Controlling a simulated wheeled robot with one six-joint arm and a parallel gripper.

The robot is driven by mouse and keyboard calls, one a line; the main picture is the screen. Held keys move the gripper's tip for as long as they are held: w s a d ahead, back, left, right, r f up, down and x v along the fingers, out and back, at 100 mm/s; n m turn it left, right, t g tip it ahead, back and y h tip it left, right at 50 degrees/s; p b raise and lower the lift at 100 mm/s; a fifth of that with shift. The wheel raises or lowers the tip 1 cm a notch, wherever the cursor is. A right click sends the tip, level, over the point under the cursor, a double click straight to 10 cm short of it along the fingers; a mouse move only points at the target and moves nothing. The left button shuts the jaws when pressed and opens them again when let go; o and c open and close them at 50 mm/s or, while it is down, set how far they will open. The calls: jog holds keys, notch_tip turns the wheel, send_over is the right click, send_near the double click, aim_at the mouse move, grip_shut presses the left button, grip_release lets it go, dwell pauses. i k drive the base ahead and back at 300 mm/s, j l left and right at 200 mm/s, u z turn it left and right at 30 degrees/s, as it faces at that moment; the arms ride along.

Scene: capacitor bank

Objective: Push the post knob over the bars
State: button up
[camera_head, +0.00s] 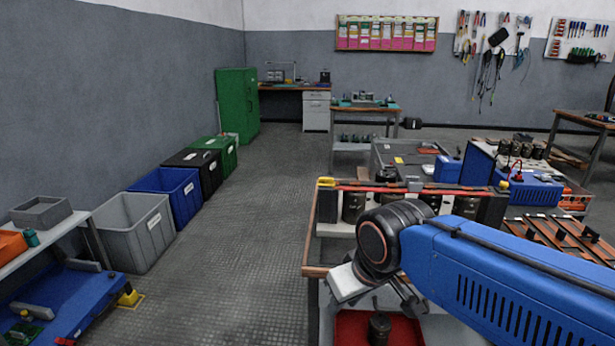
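The capacitor bank stands on the wooden-edged bench, with dark capacitors (353,207) in a row. A red bar (372,189) and a darker strip run across its top. I cannot tell which of these is the post knob. My gripper (393,304) is in front of and below the bank, apart from the bars. Its fingers are small and partly hidden, so its opening is unclear. My wrist and arm hide part of the bank.
A red tray (350,325) with a dark cylinder (379,328) lies under my gripper. Blue equipment (532,188) and a rack of dark plates (570,238) stand to the right. Bins (137,232) line the left wall. The floor aisle (235,230) is clear.

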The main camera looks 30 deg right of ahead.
aim_at(504, 184)
jog(key=k+l+z, duration=0.15)
jog(key=z, duration=0.9)
